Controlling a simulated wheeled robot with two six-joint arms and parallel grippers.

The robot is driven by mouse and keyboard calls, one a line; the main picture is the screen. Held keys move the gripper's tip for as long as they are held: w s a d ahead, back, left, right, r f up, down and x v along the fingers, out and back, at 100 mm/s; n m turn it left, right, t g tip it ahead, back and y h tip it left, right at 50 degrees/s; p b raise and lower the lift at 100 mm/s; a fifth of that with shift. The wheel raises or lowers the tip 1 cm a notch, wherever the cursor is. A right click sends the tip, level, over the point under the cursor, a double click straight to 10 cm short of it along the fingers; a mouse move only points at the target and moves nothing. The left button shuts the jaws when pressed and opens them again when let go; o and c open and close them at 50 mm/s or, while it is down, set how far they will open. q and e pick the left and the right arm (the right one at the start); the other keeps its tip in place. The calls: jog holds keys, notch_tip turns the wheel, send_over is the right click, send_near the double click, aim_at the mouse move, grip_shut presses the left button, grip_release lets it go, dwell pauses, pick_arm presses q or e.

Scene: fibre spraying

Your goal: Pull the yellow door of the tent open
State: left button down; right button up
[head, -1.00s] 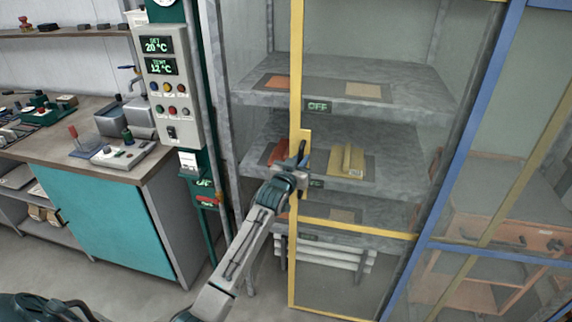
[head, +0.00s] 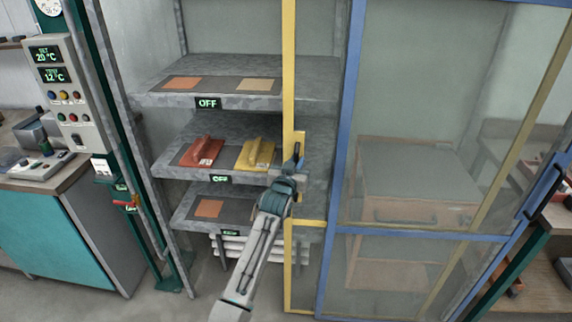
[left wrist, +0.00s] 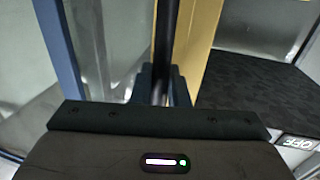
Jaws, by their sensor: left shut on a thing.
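The yellow door (head: 289,70) of the tent is a tall frame with clear panes, standing partly behind the blue-framed panel (head: 352,110). To the left of its upright, the shelves show through a wide gap. My left gripper (head: 297,164) is shut on the dark handle of the yellow door, at middle-shelf height. In the left wrist view the dark handle bar (left wrist: 166,45) runs up between the fingers, beside the yellow upright (left wrist: 198,45). The fingertips are partly hidden. My right gripper is not in view.
A red block (head: 202,151) and a yellow block (head: 255,153) with handles sit on the middle shelf (head: 170,172). A control box (head: 68,92) hangs at the left above a teal cabinet (head: 55,225). Open floor lies in front.

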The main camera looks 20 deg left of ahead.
pick_arm(q)
jog(key=shift+w+d, duration=0.25)
jog(key=shift+d, duration=0.95)
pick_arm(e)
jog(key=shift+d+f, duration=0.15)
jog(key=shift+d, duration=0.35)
pick_arm(q)
jog(key=c, duration=1.5)
grip_release()
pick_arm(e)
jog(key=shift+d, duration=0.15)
